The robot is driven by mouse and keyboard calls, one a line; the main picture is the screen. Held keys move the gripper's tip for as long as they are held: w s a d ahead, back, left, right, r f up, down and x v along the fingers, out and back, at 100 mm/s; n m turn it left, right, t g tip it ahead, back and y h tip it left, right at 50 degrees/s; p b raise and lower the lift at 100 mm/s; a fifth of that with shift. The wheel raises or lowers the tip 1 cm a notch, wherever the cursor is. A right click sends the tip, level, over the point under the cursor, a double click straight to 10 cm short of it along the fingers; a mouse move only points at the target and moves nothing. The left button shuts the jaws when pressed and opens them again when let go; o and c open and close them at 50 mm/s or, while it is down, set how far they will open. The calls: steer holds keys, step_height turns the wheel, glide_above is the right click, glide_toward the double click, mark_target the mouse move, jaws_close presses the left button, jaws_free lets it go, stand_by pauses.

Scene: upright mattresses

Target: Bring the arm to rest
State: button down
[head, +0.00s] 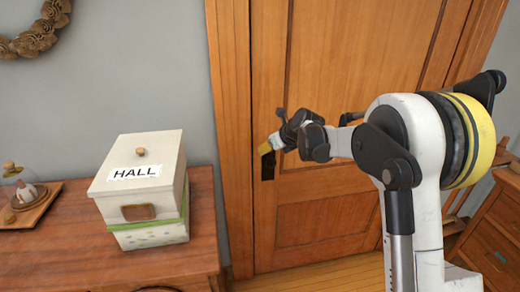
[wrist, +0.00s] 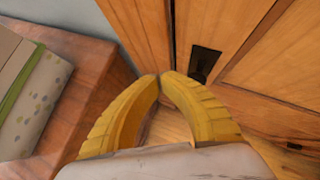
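My gripper (head: 265,148) is held out in front of the wooden door in the head view, near the door's dark lock plate (head: 268,168). In the wrist view my gripper's two yellow fingers (wrist: 161,74) curve together and their tips meet, with nothing seen between them. The lock plate shows just beyond the fingertips in the wrist view (wrist: 204,63); I cannot tell whether the fingers touch the door. My arm is bent and extends from the right of the head view toward the door.
The wooden door (head: 330,75) fills the middle and looks closed. Left of it, a wooden cabinet (head: 70,235) bears a lidded box labelled HALL (head: 140,190) and a small glass dome on a tray (head: 28,195). Wooden drawers (head: 490,235) stand at the right.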

steer(key=s+d+r+n+h, duration=0.1)
steer(key=s+d+r+n, duration=0.3)
steer(key=s, duration=0.4)
steer(key=s+d+r+n+h, duration=0.1)
steer(key=s+r+n, duration=0.4)
steer(key=s, duration=0.3)
steer(key=s+d+f+n+h+b, duration=0.1)
steer(key=s+d+f+n, duration=0.1)
steer(key=s+n, duration=0.4)
steer(key=s+d+f+n+h, duration=0.1)
steer(key=s+d+f+n, duration=0.1)
steer(key=s+n, duration=0.5)
steer(key=s+d+f+n+h+b, duration=0.1)
steer(key=s+d+n, duration=0.3)
steer(key=s, duration=0.9)
steer(key=shift+s+d+f+n+b, duration=0.25)
steer(key=shift+s+f+n+b, duration=0.15)
steer(key=shift+n, duration=0.8)
